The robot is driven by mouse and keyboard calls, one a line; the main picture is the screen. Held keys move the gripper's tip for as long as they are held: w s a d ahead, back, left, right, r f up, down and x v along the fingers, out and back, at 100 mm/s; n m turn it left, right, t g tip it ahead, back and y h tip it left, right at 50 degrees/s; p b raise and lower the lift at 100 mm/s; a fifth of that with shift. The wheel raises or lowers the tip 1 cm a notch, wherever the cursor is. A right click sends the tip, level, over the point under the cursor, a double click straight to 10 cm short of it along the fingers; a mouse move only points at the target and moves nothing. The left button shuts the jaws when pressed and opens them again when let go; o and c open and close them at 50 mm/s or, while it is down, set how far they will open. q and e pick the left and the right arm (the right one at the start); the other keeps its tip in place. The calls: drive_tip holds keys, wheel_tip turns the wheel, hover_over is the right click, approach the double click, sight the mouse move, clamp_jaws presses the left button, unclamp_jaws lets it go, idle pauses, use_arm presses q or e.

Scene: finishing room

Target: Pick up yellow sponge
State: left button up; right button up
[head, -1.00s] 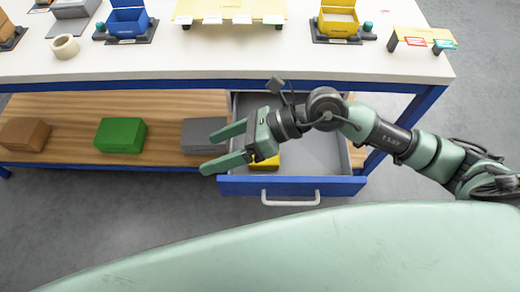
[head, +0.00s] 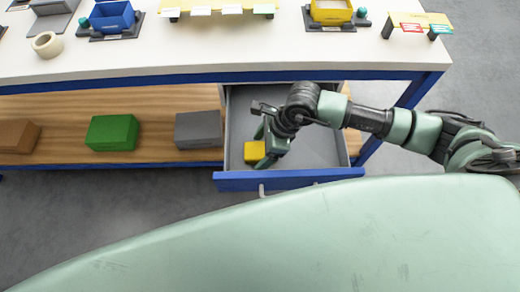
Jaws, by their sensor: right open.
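The yellow sponge (head: 254,152) is a small yellow block inside the open blue-fronted drawer (head: 240,180), towards its left side. My right gripper (head: 262,148) reaches down into the drawer at the sponge's right side. Its green fingers are open and partly seen edge-on, with one finger near the sponge's front right corner. I cannot tell whether they touch the sponge. My left gripper is not in view.
The white tabletop (head: 210,50) with its blue edge lies above the drawer. On the wooden shelf to the left are a grey block (head: 197,130), a green block (head: 112,132) and a brown block (head: 17,136). Blue (head: 112,16) and yellow (head: 332,11) bins stand on the table.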

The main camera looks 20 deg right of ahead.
sight(260, 150)
drive_tip(key=shift+f, duration=0.25)
drive_tip(key=shift+c, duration=0.3)
drive_tip(key=c, duration=1.3)
drive_tip(key=shift+c, duration=0.2)
drive_tip(key=shift+r, duration=0.1)
wheel_tip(260, 150, up, 20)
drive_tip(key=b, duration=0.1)
drive_tip(key=shift+a, duration=0.1)
